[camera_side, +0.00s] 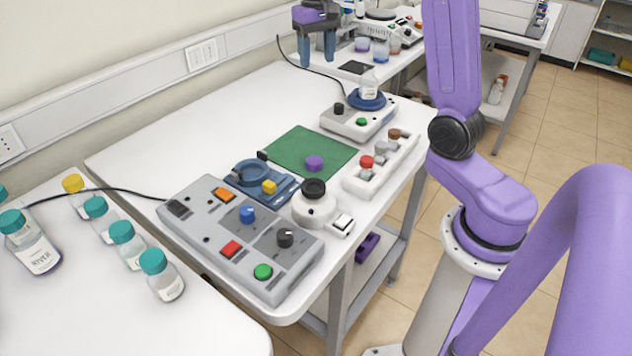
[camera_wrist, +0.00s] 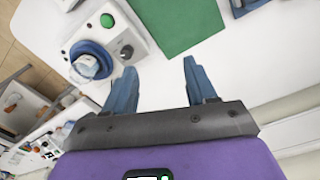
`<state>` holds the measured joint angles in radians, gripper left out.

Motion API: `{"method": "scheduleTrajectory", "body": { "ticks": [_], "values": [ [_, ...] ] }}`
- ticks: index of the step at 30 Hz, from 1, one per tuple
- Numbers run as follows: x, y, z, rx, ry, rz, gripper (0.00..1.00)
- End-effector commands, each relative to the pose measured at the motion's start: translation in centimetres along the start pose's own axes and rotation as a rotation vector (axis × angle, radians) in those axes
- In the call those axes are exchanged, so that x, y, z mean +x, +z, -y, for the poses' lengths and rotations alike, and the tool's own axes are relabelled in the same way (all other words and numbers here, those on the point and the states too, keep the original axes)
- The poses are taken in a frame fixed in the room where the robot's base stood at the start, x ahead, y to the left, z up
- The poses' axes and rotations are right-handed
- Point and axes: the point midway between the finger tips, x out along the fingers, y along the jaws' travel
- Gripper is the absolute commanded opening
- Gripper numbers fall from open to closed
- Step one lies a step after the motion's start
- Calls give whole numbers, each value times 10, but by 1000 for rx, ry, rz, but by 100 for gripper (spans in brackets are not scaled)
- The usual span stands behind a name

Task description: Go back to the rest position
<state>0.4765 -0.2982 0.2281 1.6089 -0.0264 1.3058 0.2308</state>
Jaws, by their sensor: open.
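My gripper (camera_side: 317,52) is at the top of the side view, raised above the back part of the white table (camera_side: 205,130). Its two blue fingers point down and stand apart, with nothing between them. In the wrist view my gripper (camera_wrist: 158,85) also shows open and empty, with white tabletop beyond the fingertips. A small clear bottle (camera_side: 368,86) stands on the blue round plate of a grey device (camera_side: 352,122), to the right of and below my gripper in the side view. The bottle (camera_wrist: 88,66) and the device show at the upper left in the wrist view.
A green mat (camera_side: 300,150), a white rack (camera_side: 381,168) and a large control box (camera_side: 240,235) with coloured buttons occupy the table. Several teal-capped bottles (camera_side: 125,240) stand on the left table. A second bench with glassware (camera_side: 381,50) is behind. The table's back left is clear.

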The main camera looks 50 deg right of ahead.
Motion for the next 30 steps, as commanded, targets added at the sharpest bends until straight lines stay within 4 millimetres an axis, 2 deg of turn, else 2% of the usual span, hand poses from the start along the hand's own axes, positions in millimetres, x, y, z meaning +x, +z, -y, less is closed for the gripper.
{"method": "scheduleTrajectory", "body": {
  "ticks": [1, 6, 15, 22, 30],
  "values": [
    [1, 12, 14, -61, -1, -1, 56],
    [7, 53, 53, -259, -7, -8, 56],
    [22, 139, 96, -609, -18, -20, 56],
    [36, 210, 104, -876, -26, -26, 56],
    [56, 289, 88, -1190, -37, -34, 56]
  ]
}}
